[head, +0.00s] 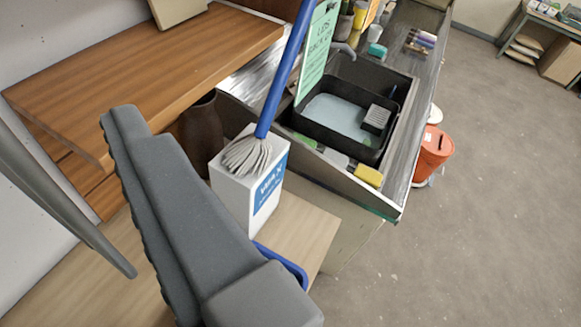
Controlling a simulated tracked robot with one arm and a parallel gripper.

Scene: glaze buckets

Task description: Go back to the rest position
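My gripper (125,125) reaches up from the bottom middle to the left, close to the camera. One thick dark grey finger with a ridged inner edge shows clearly. No opposing finger lies against that edge and nothing is held there, so it looks open and empty. Its tip appears beside the wooden shelf; I cannot tell the distance between them. An orange bucket (433,150) stands on the floor at the right side of the sink bench, partly hidden by the bench.
A white box (237,195) with a blue label stands right of my gripper, with a blue-handled brush (275,85) at its top. A black basin (368,150) sits in the metal bench. A wooden shelf (150,70) crosses the upper left. The floor (480,210) at right is clear.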

